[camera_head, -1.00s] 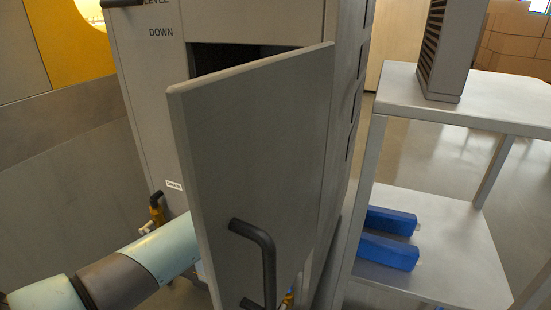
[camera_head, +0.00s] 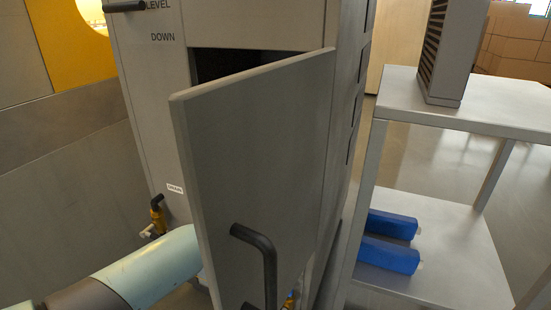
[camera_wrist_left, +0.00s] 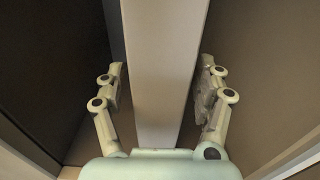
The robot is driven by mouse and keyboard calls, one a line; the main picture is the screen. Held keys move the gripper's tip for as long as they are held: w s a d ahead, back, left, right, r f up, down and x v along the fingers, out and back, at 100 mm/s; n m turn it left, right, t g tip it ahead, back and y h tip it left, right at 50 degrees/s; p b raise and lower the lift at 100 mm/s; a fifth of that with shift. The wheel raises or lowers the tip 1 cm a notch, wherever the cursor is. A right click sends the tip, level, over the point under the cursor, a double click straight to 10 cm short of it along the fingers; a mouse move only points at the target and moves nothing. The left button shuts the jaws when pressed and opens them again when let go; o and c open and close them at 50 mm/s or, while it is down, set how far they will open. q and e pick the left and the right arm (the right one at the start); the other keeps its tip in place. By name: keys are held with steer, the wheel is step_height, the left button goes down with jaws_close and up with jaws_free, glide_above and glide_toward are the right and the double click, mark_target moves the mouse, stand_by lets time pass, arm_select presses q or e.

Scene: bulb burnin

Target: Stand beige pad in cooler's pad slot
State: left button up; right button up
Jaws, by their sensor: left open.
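The cooler (camera_head: 150,110) is a tall grey cabinet in the head view. Its front door (camera_head: 255,160), with a black handle (camera_head: 262,262), stands ajar, with a dark opening above its top edge. My left arm comes in from the lower left and passes behind the door, which hides its gripper. In the left wrist view my left gripper (camera_wrist_left: 160,95) is open. Its fingers are on either side of a pale, upright slab (camera_wrist_left: 162,60), with gaps visible beside it. I cannot tell whether this slab is the beige pad or part of the cooler. The pad slot is not identifiable.
A grey two-level stand (camera_head: 500,105) is to the right, with a slatted grey unit (camera_head: 448,50) on top. Two blue bars (camera_head: 388,252) lie on its lower shelf. A brass valve (camera_head: 157,214) sticks out near the cooler's lower left.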

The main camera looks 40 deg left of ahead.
arm_select(q)
steer(key=v, duration=0.8)
steer(key=shift+s+b, duration=0.2)
steer(key=shift+b, duration=0.1)
arm_select(e)
steer(key=shift+w+a+r, duration=0.2)
steer(key=shift+w+r, duration=0.35)
steer(key=shift+r, duration=0.05)
steer(key=shift+s+f, duration=0.15)
steer(key=shift+s, duration=0.05)
